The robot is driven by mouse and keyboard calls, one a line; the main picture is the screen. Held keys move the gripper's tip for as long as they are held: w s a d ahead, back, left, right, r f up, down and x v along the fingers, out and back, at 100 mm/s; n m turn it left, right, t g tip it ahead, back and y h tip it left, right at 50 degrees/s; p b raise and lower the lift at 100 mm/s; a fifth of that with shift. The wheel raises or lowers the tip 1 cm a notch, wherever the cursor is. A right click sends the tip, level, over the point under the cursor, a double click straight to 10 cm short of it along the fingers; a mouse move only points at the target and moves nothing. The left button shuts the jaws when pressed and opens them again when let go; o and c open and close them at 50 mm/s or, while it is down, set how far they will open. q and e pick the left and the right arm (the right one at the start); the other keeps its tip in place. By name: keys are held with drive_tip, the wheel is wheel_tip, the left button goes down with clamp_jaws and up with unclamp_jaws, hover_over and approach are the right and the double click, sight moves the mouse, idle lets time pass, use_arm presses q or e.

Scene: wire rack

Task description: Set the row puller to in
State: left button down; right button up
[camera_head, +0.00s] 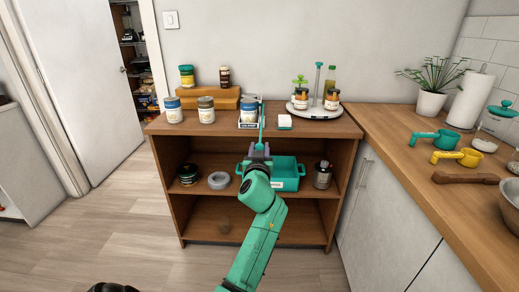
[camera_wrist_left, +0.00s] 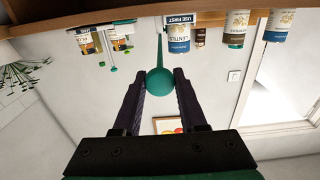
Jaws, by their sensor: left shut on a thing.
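The row puller is a thin teal rod (camera_head: 261,122) at the front of the shelf top, beside a blue-labelled jar (camera_head: 249,106) in a small white tray (camera_head: 248,126). In the left wrist view, which looks upside down, the puller's round teal knob (camera_wrist_left: 160,82) lies between the fingertips of my left gripper (camera_wrist_left: 159,76). My left gripper also shows in the head view (camera_head: 260,150), in front of the top board's edge. It is shut on the knob. The arm partly hides the shelf behind it. My right gripper is not in view.
A white turntable (camera_head: 314,111) with jars and a bottle stands right of the tray, past a small white box (camera_head: 285,122). Two jars stand to the left, before a wooden riser (camera_head: 200,96). A teal bin (camera_head: 285,178) sits on the shelf below.

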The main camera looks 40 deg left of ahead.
use_arm(q)
drive_tip(key=shift+f, duration=0.15)
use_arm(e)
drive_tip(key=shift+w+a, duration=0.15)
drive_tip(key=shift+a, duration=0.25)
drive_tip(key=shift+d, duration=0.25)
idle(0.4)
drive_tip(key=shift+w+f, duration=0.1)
